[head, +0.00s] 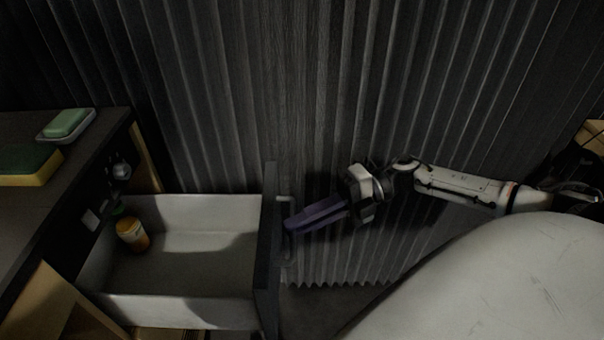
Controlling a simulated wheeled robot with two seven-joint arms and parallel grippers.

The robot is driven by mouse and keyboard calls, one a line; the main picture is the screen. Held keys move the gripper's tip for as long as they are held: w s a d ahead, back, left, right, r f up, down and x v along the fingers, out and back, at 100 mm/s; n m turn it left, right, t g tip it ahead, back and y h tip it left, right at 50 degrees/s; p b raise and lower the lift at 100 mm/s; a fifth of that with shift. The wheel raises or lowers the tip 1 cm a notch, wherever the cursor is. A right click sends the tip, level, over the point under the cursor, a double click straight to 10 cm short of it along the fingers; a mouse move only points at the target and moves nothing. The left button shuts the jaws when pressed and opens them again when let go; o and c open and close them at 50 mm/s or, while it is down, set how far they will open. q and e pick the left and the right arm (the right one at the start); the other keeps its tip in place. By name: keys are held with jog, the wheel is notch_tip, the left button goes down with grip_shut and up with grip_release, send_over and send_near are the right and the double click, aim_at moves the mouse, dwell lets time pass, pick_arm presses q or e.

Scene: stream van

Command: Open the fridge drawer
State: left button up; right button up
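The fridge drawer (205,310) stands pulled far out of the dark cabinet at the left, its pale inside showing. Its dark front panel (267,265) is seen nearly edge-on and faces right. A grey bar handle (285,199) sits on the outer side of that panel. My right gripper (291,225) reaches in from the right, and its purple fingers lie close together with their tips at the handle. The fingers look shut on the handle, and they hide its middle part. My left gripper is not in view.
A bottle with an orange-yellow body (132,234) is in the drawer at its left end. A green soap bar in a dish (66,124) and a green-and-yellow sponge (28,166) lie on the dark counter (90,150). A ribbed dark curtain (330,90) hangs behind.

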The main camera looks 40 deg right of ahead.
jog(key=o, duration=0.4)
jog(key=shift+d, duration=0.1)
jog(key=v, duration=1)
jog(key=shift+s+r, duration=0.1)
